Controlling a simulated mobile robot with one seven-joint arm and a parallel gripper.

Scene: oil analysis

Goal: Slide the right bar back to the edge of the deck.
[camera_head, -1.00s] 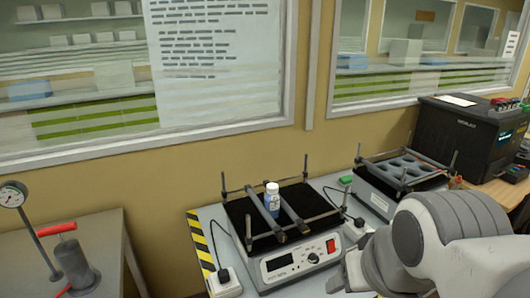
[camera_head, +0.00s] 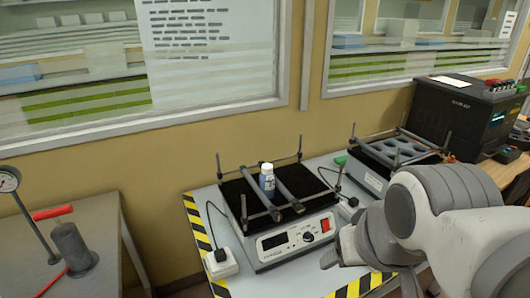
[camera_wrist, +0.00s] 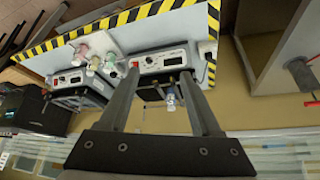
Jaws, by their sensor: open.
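A shaker with a black deck (camera_head: 234,189) stands on the table, with rods at its corners. The right bar (camera_head: 293,191) and left bar (camera_head: 258,194) cross the deck from front to back. In the wrist view my gripper (camera_wrist: 158,82) is open and empty, with the shaker (camera_wrist: 160,60) and bottle (camera_wrist: 170,102) beyond the fingers.
A second shaker with a holed rack (camera_head: 394,150) stands to the right, before a black instrument (camera_head: 462,115). Bottles with coloured caps (camera_wrist: 94,50) show in the wrist view. A grey side table (camera_head: 100,215) with a red-handled device is left. The wall is close behind.

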